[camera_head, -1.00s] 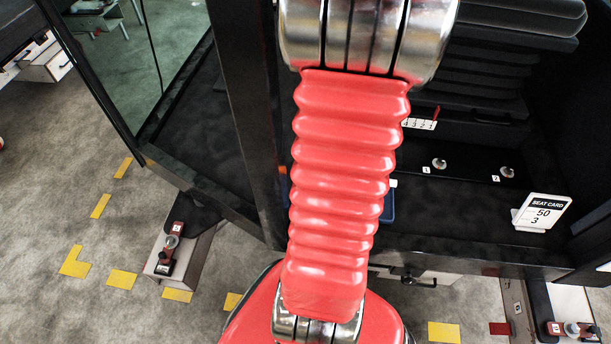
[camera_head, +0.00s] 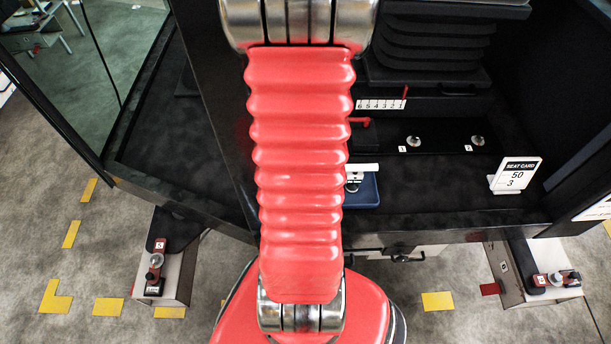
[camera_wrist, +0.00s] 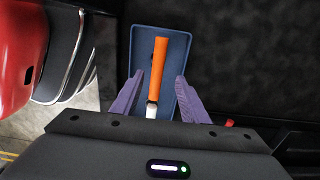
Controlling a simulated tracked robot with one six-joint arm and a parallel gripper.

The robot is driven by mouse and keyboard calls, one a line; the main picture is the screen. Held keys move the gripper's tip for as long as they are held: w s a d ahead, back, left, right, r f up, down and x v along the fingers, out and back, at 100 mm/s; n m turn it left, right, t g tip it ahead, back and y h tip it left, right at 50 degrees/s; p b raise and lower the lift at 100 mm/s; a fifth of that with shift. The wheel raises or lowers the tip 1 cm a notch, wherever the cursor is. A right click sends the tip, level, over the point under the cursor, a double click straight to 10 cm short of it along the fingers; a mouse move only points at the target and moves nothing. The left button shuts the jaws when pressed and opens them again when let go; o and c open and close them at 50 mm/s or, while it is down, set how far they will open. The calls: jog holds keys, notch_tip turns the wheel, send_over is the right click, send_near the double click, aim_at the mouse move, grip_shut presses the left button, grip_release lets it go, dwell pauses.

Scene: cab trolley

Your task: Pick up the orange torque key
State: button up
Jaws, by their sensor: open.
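The orange torque key (camera_wrist: 158,66) lies lengthwise in a blue tray in the wrist view, its orange handle pointing up the picture and its pale shaft toward me. My gripper (camera_wrist: 155,88) is open, with one purple finger on each side of the key. The fingers look apart from the key; their height above it is hard to tell. The blue tray (camera_wrist: 180,46) also shows in the head view (camera_head: 369,192), partly behind my red arm. The key is not visible in the head view.
A seat card sign (camera_head: 516,175) stands on the dark cab floor at right. Two small knobs (camera_head: 413,141) sit behind it. A black door post (camera_head: 213,100) is left of my arm. Red-topped boxes (camera_head: 156,272) stand outside, with yellow floor marks around.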

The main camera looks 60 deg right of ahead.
jog(key=shift+f, duration=3.2)
jog(key=shift+a+f, duration=0.2)
jog(key=shift+f, duration=2.4)
jog(key=shift+c, duration=0.5)
grip_shut()
